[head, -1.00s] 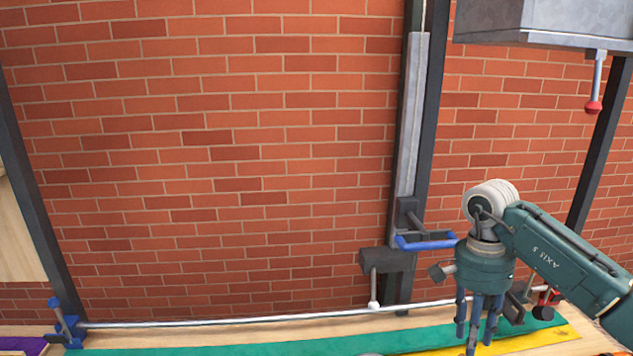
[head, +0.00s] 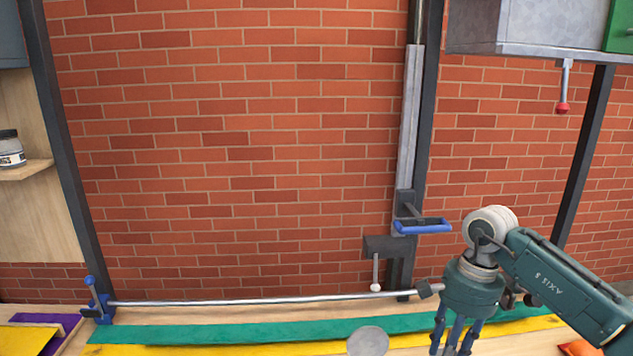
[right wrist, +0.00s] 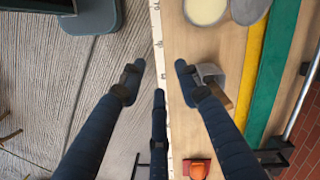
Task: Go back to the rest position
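My right arm comes in from the right in the head view, and its dark green gripper (head: 455,338) points down over the bench front. The fingertips are partly cut off by the lower edge. In the right wrist view the gripper's dark fingers (right wrist: 158,78) are spread apart with nothing held between them. They hang above the bench's front edge, with floor to the left and bench top to the right. My left gripper is in neither view.
The wooden bench carries a green strip (head: 230,333), a yellow strip (head: 300,348), a grey disc (head: 368,341) and a metal bar (head: 250,300). A blue handle (head: 423,227) and a red-knobbed lever (head: 562,107) stick out behind. A jar (head: 10,150) stands on the left shelf.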

